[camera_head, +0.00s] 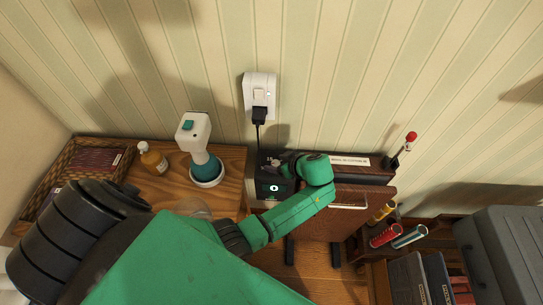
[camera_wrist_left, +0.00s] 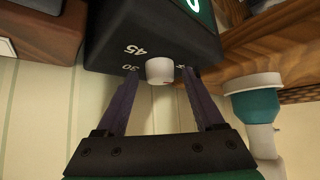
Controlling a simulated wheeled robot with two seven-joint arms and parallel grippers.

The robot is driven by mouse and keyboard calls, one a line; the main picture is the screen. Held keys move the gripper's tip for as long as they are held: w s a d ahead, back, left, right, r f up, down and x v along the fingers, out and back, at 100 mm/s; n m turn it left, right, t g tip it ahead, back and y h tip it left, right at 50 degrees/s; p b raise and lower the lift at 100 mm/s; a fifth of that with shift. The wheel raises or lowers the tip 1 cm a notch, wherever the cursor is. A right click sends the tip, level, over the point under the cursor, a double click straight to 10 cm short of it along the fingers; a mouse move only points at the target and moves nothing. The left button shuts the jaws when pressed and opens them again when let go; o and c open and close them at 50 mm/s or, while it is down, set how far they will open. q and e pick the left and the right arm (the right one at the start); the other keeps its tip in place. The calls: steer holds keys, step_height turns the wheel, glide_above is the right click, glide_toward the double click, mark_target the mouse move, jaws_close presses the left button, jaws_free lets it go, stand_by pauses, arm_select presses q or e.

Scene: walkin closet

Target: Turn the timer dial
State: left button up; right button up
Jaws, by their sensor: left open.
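My left gripper (camera_wrist_left: 160,82) is open, with one dark finger on each side of the dial. I cannot tell whether the fingers touch it. In the head view my left gripper (camera_head: 284,167) is above the timer and the dial is hidden. My right gripper is not in view.
On the wooden table (camera_head: 228,160) stand a white and teal device (camera_head: 193,130), a small amber bottle (camera_head: 152,157) and a wicker tray (camera_head: 65,160). A black plug (camera_head: 259,115) sits in the wall outlet (camera_head: 259,84), its cord hanging down. Rolls and books are at right.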

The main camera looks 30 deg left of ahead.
arm_select(q)
steer(key=shift+s+d+r, duration=0.2)
steer(key=shift+d, duration=0.2)
steer(key=shift+c, duration=0.3)
steer(key=shift+d, duration=0.1)
steer(key=c, duration=0.5)
jaws_close()
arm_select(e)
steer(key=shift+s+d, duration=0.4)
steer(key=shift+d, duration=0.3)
arm_select(q)
steer(key=shift+s, duration=0.1)
